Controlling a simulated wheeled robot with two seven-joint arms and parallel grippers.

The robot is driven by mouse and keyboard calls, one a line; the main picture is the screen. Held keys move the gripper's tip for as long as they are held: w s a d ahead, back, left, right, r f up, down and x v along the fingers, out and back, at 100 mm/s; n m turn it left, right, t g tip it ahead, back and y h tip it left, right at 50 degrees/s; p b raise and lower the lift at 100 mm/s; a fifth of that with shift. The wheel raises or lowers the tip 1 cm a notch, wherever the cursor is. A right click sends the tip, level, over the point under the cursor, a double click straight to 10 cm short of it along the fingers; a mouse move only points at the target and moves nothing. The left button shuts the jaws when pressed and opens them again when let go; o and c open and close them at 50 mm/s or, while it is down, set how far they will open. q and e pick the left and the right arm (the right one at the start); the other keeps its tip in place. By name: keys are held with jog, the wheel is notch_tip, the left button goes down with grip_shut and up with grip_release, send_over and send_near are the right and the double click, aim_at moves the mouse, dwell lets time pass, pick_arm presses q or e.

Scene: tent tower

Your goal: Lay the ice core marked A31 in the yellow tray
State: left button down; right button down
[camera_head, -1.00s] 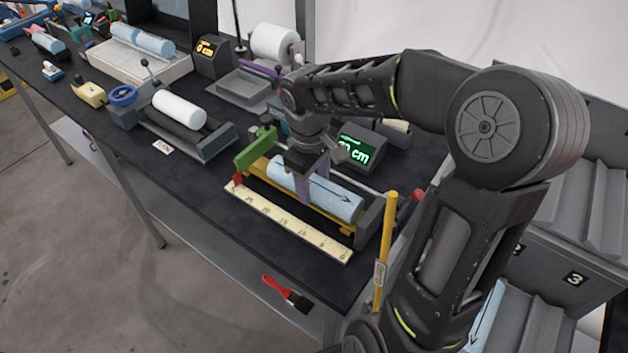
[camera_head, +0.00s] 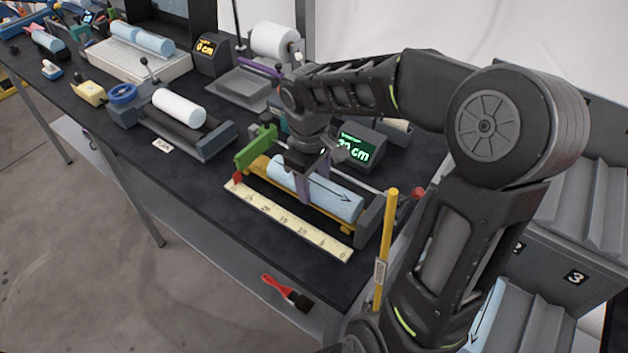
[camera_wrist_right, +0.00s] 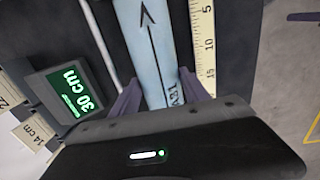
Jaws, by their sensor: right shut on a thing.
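The ice core (camera_head: 338,200) is a pale blue cylinder with a black arrow along it. It lies in a measuring stand with yellow parts (camera_head: 258,166), beside a cream ruler (camera_head: 290,222). In the right wrist view the core (camera_wrist_right: 150,45) shows its arrow and an upside-down mark that looks like A31. My right gripper (camera_head: 309,188) points down over the core's middle. Its purple fingers (camera_wrist_right: 158,95) are shut on the core, one on each side. The underside of the core is hidden. My left gripper is out of view. I cannot make out a yellow tray for certain.
A green display (camera_head: 355,150) reads 30 cm behind the stand. A white roll (camera_head: 180,108) lies on a dark stand to the left. A yellow post (camera_head: 386,245) stands close to my right arm.

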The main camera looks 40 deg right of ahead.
jog(key=shift+c, duration=2.3)
grip_release()
jog(key=shift+f, duration=0.1)
jog(key=r, duration=0.7)
jog(key=shift+s+a+r, duration=0.15)
jog(key=shift+a+r, duration=0.2)
jog(key=shift+r, duration=0.05)
jog(key=shift+r, duration=0.1)
